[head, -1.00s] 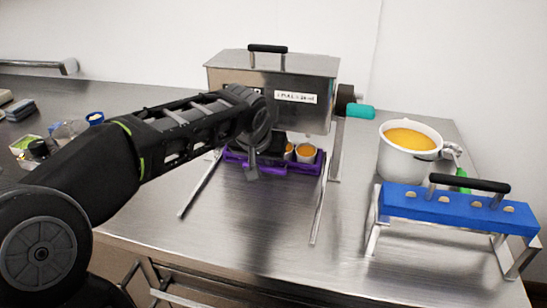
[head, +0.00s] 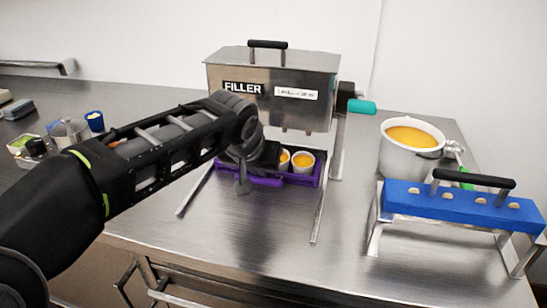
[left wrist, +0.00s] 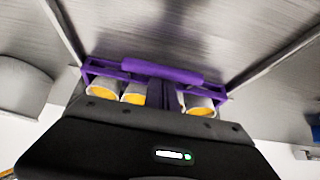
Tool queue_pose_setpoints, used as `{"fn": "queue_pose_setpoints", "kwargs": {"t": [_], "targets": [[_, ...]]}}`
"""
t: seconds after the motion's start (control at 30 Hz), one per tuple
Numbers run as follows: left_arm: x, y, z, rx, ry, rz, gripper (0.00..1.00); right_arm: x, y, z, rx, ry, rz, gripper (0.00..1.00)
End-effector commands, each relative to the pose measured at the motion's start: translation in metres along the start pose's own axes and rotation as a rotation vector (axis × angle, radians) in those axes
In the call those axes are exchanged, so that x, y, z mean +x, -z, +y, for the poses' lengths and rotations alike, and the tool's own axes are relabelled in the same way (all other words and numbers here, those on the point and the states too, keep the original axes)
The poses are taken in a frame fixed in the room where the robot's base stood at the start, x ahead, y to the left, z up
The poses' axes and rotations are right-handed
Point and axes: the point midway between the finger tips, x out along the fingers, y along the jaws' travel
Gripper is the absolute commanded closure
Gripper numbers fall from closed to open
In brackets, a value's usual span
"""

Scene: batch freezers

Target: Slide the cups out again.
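A purple cup tray (head: 302,181) sits under the steel filler (head: 310,82), between its legs. White cups (head: 304,161) with orange filling stand in it; my left arm hides part of the row. The left wrist view shows the tray's purple front bar (left wrist: 170,73) and several filled cups (left wrist: 198,104) behind it. My left gripper (head: 243,186) is at the tray's front edge and looks shut on its bar, though its fingertips are largely hidden. My right gripper is not in view.
A white pot (head: 408,158) of orange liquid stands right of the filler. A blue slotted rack (head: 462,205) with a black handle stands at the front right. Small containers (head: 68,132) sit at the left. The counter in front of the tray is clear.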

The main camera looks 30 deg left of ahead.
Motion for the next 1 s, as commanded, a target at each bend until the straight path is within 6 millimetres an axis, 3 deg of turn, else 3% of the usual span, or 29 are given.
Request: {"fn": "queue_pose_setpoints", "kwargs": {"t": [1.0], "targets": [[-0.029,-0.043,0.0,0.0,0.0,-0.001,1.0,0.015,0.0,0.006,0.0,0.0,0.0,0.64]]}}
